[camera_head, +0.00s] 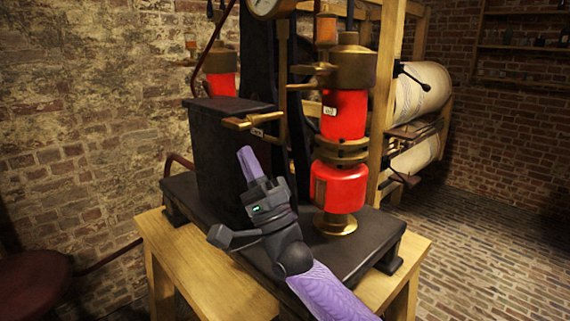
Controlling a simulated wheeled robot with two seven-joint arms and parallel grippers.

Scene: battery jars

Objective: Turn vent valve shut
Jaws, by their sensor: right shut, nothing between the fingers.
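A brass lever valve (252,122) sticks out to the left from the pipework, at the top right of the black box. A small tag (257,132) hangs just under it, too small to read; I cannot tell for sure that this is the vent valve. My right gripper (246,155) is shut and empty, its purple fingers pointing up. In the picture it is just below the lever, in front of the black box (217,150), with a visible gap between them. My left gripper is not in view.
Two stacked red vessels with brass fittings (341,187) stand right of my gripper. A black base plate (350,250) carries the apparatus on a wooden table (208,272). A gauge (265,7) is at the top. A wooden frame with pale rolls (420,95) stands behind right.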

